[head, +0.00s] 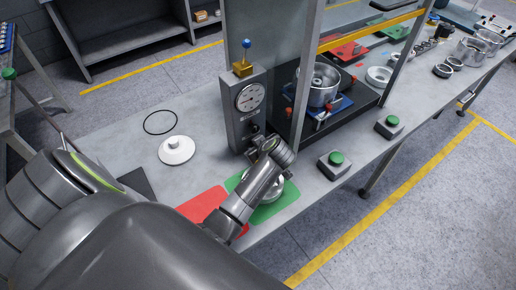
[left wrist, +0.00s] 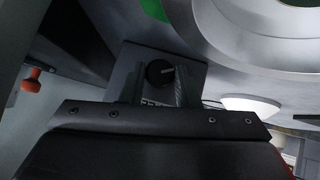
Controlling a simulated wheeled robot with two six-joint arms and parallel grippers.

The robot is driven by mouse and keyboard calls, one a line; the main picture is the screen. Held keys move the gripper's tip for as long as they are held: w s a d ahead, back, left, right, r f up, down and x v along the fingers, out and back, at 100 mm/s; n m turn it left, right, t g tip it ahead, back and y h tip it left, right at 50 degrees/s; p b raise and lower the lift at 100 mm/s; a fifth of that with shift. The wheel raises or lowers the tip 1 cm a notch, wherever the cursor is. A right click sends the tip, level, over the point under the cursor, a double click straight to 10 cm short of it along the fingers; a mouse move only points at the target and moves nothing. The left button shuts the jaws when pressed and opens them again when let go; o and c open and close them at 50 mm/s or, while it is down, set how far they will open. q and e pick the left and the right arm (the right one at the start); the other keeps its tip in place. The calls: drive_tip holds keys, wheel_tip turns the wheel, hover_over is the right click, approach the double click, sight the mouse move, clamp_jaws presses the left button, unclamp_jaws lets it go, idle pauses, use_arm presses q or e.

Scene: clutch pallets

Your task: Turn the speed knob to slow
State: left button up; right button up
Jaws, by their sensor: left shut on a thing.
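The speed knob (left wrist: 159,73) is a dark round knob with a light pointer line, on the front of a grey control box (head: 236,118). In the left wrist view it sits between the two fingers of my left gripper (left wrist: 160,86), which is shut on it. In the head view my left gripper (head: 262,142) reaches the lower front of the box, and its wrist largely hides the knob. No speed markings are readable, so I cannot tell the setting. My right gripper is not in view.
The box carries a round gauge (head: 250,97) and a blue-tipped lever (head: 246,45). A metal pot (head: 321,86) stands in the station behind. Green-button boxes (head: 334,164) are to the right. A white disc (head: 176,150), a red mat (head: 203,203) and a green mat (head: 282,203) lie nearby.

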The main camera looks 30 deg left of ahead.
use_arm(q)
drive_tip(key=shift+s+a+f+n+t+h+b, duration=0.15)
drive_tip(key=shift+n+t+h+b, duration=0.15)
drive_tip(key=shift+n+t+b, duration=0.6)
drive_tip(key=shift+t+b, duration=0.4)
drive_tip(key=shift+b, duration=0.15)
drive_tip(key=o, duration=0.9)
drive_tip(key=shift+o, duration=0.2)
